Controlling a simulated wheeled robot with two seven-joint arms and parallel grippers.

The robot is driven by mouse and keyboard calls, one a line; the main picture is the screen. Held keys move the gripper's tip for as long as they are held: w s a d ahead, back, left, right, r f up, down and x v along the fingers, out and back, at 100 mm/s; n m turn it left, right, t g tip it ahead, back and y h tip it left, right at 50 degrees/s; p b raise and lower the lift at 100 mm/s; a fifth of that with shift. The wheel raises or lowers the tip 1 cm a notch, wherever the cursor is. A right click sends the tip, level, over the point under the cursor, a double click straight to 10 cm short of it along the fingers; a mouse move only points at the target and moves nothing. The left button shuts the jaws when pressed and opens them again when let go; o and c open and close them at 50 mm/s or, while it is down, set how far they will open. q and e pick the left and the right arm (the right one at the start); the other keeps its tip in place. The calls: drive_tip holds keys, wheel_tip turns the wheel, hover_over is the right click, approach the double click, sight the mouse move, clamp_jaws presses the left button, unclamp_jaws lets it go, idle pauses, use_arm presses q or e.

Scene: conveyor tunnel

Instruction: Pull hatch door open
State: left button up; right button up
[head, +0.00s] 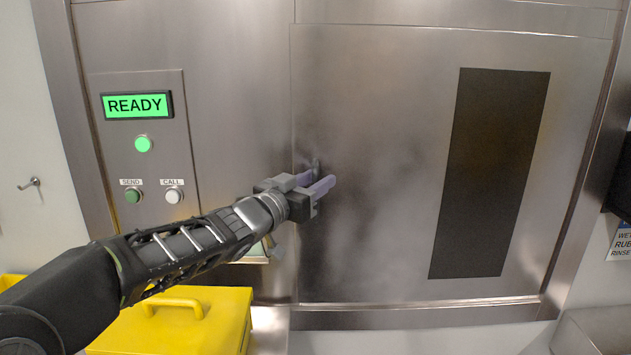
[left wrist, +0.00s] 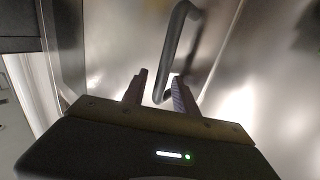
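The hatch door (head: 380,120) is a large brushed-steel panel with a dark window (head: 490,170), and it looks closed in its frame. Its bar handle (left wrist: 175,50) is near the door's left edge. In the head view only a bit of the handle (head: 316,164) shows behind my fingers. My left gripper (head: 319,180) is at the handle with its two fingers apart. In the left wrist view the handle's lower end lies between the fingers of my left gripper (left wrist: 160,75), with gaps showing; whether either finger touches it I cannot tell. My right gripper is not in view.
Left of the door is a control panel (head: 155,190) with a green READY display (head: 137,105) and SEND and CALL buttons. A yellow lidded box (head: 215,310) stands below my left arm. A steel ledge (head: 420,313) runs under the door. A wall hook (head: 30,184) is far left.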

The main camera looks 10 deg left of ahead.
use_arm(q)
clamp_jaws()
idle(1.2)
